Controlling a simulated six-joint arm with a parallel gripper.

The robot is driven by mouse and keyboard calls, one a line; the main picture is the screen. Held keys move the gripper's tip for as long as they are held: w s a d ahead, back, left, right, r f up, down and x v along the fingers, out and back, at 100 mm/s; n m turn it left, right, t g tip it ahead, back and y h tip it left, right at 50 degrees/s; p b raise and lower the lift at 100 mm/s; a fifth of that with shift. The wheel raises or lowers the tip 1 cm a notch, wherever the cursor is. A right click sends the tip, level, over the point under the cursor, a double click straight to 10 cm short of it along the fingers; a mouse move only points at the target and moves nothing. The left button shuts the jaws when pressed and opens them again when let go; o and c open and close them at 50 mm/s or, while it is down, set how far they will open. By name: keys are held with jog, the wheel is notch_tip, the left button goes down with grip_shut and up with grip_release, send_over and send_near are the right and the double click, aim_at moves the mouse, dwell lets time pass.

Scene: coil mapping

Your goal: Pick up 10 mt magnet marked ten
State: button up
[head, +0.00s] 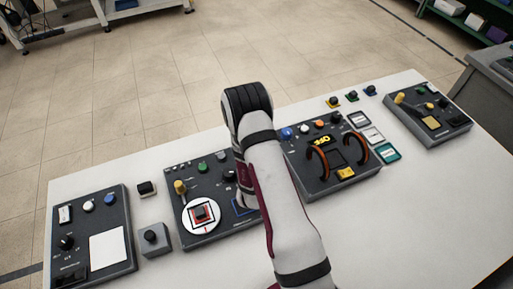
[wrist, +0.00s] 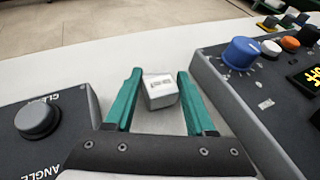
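A small pale grey block (wrist: 160,92) with a printed label lies on the white table in the wrist view, between two consoles. The label is too blurred to read for certain, so I cannot tell if it says ten. My gripper (wrist: 158,74) is open, with its two teal fingers on either side of the block. A gap shows between the block and each finger. In the head view my own arm hides the gripper and the block.
The left console (wrist: 60,108) with a grey knob and the right console (wrist: 250,95) with a blue knob flank the gripper closely. In the head view, coloured cards (head: 386,153) lie right of the middle console. The table's right front (head: 430,200) is clear.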

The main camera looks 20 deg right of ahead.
grip_shut()
jog(key=shift+r, duration=0.1)
